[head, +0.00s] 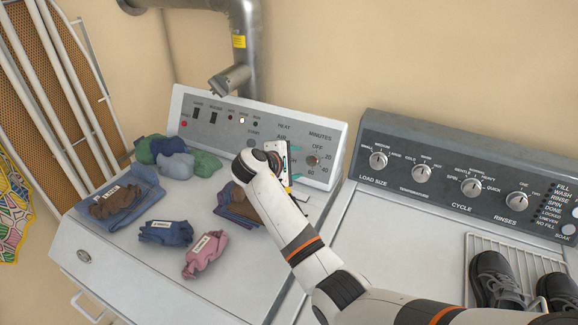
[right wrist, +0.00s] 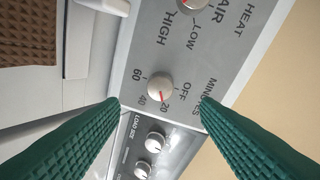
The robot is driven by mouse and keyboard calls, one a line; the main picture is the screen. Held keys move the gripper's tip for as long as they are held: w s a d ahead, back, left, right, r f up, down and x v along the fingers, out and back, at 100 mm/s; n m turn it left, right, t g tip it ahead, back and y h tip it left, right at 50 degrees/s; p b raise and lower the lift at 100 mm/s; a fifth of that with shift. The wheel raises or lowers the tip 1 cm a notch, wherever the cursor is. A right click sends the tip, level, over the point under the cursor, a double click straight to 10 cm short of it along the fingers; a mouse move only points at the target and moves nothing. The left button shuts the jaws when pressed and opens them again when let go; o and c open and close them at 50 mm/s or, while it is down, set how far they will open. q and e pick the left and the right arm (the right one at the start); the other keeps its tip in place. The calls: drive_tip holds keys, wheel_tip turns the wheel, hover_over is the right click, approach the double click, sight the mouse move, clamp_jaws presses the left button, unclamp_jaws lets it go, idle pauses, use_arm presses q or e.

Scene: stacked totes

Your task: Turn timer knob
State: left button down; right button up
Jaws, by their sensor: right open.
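The timer knob (head: 312,160) is a small round knob under the word MINUTES on the right part of the white dryer's grey panel (head: 220,118). In the right wrist view the knob (right wrist: 160,85) is pale, and its red mark points near 20. My right gripper (head: 294,164) is just left of the knob in the head view. In the right wrist view its two green ribbed fingers (right wrist: 161,103) are spread wide and empty, with the knob between and beyond their tips. I see no contact. My left gripper is not in view.
Folded and rolled clothes (head: 165,232) lie on the dryer top. A washer panel (head: 440,170) with several knobs stands to the right. A rack with dark shoes (head: 495,275) is at lower right. A metal duct (head: 250,50) rises behind the dryer.

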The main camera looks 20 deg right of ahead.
drive_tip(key=shift+v, duration=1.65)
